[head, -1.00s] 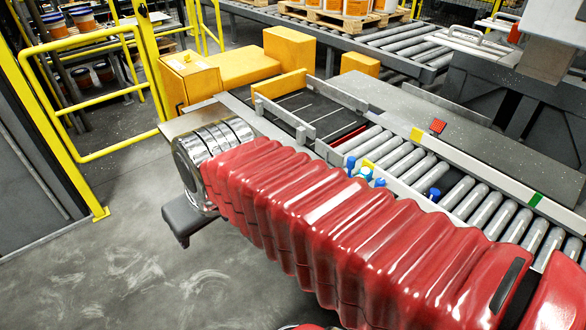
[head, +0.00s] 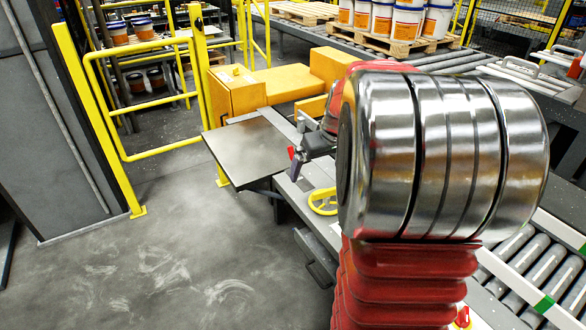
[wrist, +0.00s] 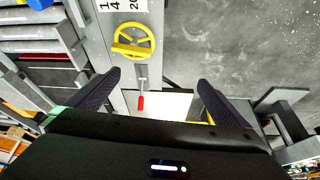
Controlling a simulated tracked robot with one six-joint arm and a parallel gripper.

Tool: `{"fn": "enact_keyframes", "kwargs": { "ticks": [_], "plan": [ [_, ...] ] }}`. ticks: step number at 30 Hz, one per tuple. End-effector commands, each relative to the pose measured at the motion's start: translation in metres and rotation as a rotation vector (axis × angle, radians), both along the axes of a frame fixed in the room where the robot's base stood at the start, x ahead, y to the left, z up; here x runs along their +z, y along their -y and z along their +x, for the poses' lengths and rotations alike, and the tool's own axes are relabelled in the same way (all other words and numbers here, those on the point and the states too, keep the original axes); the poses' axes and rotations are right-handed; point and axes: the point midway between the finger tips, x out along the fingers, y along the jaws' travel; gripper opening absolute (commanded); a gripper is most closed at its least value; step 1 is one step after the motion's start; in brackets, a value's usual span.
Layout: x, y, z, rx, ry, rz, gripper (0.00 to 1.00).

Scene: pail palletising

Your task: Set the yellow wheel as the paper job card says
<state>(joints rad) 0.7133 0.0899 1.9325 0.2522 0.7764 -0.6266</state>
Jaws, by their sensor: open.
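The yellow wheel (head: 322,201) is mounted on the grey side of the conveyor frame, partly hidden by my arm in the head view. In the wrist view the yellow wheel (wrist: 134,41) lies ahead of the fingers, left of their middle, with its rim and spokes showing. A white plate with black numbers (wrist: 123,5) is beside it, cut off by the picture's edge. My gripper (wrist: 158,82) is open and empty, apart from the wheel. In the head view my gripper (head: 303,160) is partly hidden behind my arm. I cannot make out a readable job card.
A red-handled lever (wrist: 141,101) shows between the fingers, near a pale flat panel (wrist: 172,105). A grey table plate (head: 255,152) juts out beside the yellow cabinet (head: 235,92). A yellow guard rail (head: 150,155) stands left. The floor in front is clear.

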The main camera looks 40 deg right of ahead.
Motion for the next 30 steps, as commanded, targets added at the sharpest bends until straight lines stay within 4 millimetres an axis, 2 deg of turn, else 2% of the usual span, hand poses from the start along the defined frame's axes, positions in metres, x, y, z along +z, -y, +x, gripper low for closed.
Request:
{"fn": "enact_keyframes", "kwargs": {
  "ticks": [1, 3, 6, 9, 23, 30],
  "plan": [
    [-0.009, 0.021, -0.002, -0.017, -0.004, 0.004, 1.00],
    [-0.018, 0.042, -0.004, -0.029, -0.005, 0.006, 1.00],
    [-0.027, 0.065, -0.007, -0.042, -0.005, 0.006, 1.00],
    [-0.032, 0.077, -0.009, -0.047, -0.005, 0.006, 1.00],
    [-0.036, 0.079, -0.008, -0.047, -0.005, 0.005, 1.00],
    [-0.057, 0.081, -0.001, -0.048, -0.006, 0.007, 1.00]
  ]
}}
